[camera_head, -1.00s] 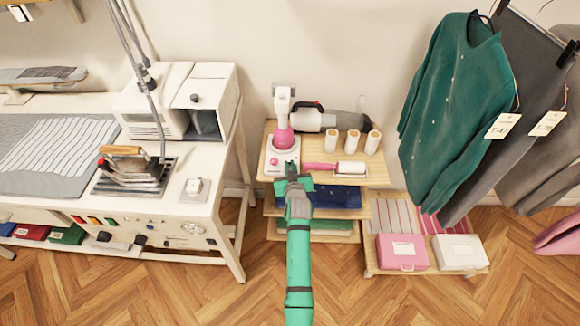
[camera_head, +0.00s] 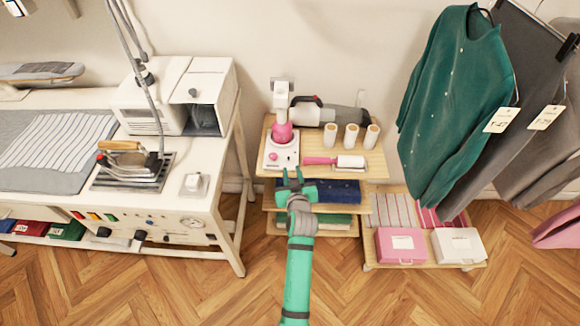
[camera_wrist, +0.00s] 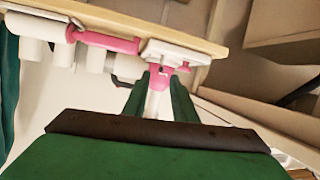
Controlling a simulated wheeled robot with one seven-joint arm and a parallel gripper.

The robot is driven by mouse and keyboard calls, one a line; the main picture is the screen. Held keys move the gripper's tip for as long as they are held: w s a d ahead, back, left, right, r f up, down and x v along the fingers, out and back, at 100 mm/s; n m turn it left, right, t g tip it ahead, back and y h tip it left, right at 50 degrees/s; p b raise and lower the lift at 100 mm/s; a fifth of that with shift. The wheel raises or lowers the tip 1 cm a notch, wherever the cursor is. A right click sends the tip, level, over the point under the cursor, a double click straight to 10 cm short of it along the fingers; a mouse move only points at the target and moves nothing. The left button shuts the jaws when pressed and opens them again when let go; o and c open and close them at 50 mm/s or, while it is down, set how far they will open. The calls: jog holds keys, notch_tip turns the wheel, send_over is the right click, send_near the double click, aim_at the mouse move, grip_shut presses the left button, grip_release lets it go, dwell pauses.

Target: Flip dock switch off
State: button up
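The dock (camera_head: 281,155) is a white base with a pink round knob (camera_head: 273,157) on its front left, on the top shelf of a small wooden rack. A pink and white handheld device (camera_head: 282,132) stands on it. In the wrist view the dock (camera_wrist: 160,50) shows at the shelf edge, with a small pink part (camera_wrist: 183,67) sticking out. I cannot tell which part is the switch or its position. My gripper (camera_head: 292,175) is in front of and just below the shelf's front edge. In the wrist view its green fingers (camera_wrist: 158,95) are apart with nothing between them.
A pink-handled lint roller (camera_head: 335,162) and several white rolls (camera_head: 350,136) share the top shelf (camera_head: 368,172). Folded cloth lies on lower shelves. An ironing table (camera_head: 150,205) stands left; hanging clothes (camera_head: 455,110) and two boxes (camera_head: 402,246) are right. The floor in front is clear.

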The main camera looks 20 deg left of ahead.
jog(key=shift+v, duration=1.15)
jog(key=shift+d, duration=0.1)
jog(key=s+d+f+m+h, duration=0.1)
jog(key=s+d+f+m, duration=0.15)
jog(key=s, duration=0.55)
jog(key=s+d+f+m+t+h, duration=0.1)
jog(key=s+d, duration=0.3)
jog(key=s, duration=0.4)
jog(key=s+d+f+m+h, duration=0.1)
jog(key=s+d+f+h, duration=0.15)
jog(key=s, duration=0.55)
jog(key=s+d+r, duration=0.3)
jog(key=s+r, duration=0.1)
jog(key=s, duration=0.3)
jog(key=s+d+r+m+t+h, duration=0.1)
jog(key=s+d+r, duration=0.2)
jog(key=s, duration=0.4)
jog(key=s+d+r, duration=0.2)
jog(key=s+r, duration=0.3)
jog(key=s, duration=0.2)
jog(key=shift+d, duration=0.4)
